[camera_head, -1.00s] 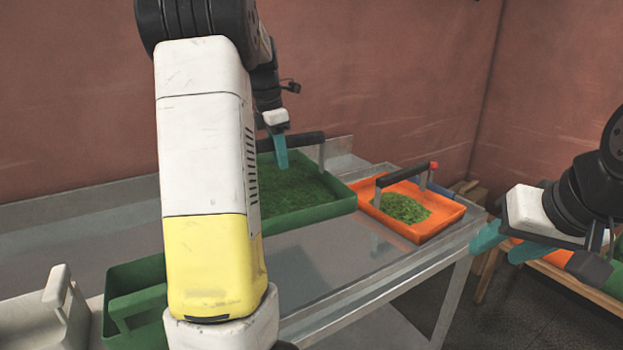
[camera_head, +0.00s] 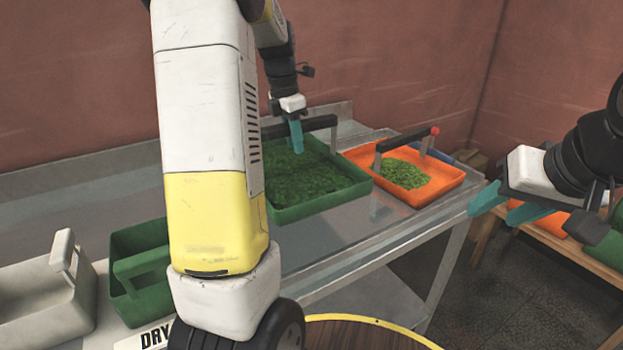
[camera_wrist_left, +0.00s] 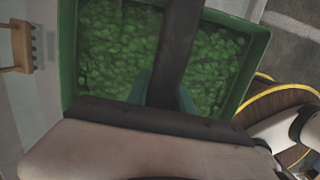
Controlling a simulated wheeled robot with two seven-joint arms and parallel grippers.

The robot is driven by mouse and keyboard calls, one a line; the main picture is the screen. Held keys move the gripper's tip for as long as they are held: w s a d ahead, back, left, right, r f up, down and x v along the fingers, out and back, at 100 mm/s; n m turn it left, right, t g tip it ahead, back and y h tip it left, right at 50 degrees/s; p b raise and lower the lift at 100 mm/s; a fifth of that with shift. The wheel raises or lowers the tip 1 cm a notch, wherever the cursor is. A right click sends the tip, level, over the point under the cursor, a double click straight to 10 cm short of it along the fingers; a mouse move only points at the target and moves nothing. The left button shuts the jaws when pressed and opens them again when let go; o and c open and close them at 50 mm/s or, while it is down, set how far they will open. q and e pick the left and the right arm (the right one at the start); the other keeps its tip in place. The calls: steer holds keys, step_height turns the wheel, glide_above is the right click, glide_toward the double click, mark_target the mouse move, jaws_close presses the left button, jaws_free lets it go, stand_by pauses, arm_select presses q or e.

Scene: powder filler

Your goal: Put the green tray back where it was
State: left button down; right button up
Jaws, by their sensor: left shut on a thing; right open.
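The green tray (camera_head: 318,196) holds green pellets and has a dark bar handle across its top. It is at the middle of the head view, next to an orange tray. My left gripper (camera_head: 297,138) is shut on the tray's handle from above. In the left wrist view the green tray (camera_wrist_left: 247,75) fills the middle, with the dark handle between the teal fingers (camera_wrist_left: 165,92). My left arm hides the tray's left part in the head view. I cannot tell whether the tray touches the table. My right gripper (camera_head: 500,207) is open and empty at the right.
The metal table (camera_head: 345,262) has bare room in front of the trays. An orange tray (camera_head: 448,186) with green pellets stands at its right end. An empty green bin (camera_head: 130,240) and a beige bin (camera_head: 30,290) are at the left. A wooden bench (camera_head: 572,254) stands right.

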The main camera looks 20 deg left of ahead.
mark_target(294, 174)
arm_select(q)
step_height(294, 174, down, 11)
steer(key=shift+f, duration=0.2)
stand_by(0.3)
steer(key=shift+f, duration=0.1)
steer(key=c, duration=1.1)
jaws_free()
step_height(294, 174, up, 12)
steer(key=s+a, duration=0.1)
steer(key=s+d+r+m+t, duration=0.1)
steer(key=s+d+m, duration=0.3)
steer(key=s+m, duration=0.3)
steer(key=s+d+r+m+t, duration=0.2)
steer(key=s+d+m, duration=0.3)
steer(key=s+m, duration=0.3)
steer(key=s+d+r+m+t+h, duration=0.1)
steer(key=s+d+m, duration=0.4)
steer(key=m, duration=0.8)
steer(key=shift+s+r+t, duration=0.25)
steer(key=shift+s, duration=0.55)
steer(key=shift+s+r+t, duration=0.25)
steer(key=shift+s, duration=0.55)
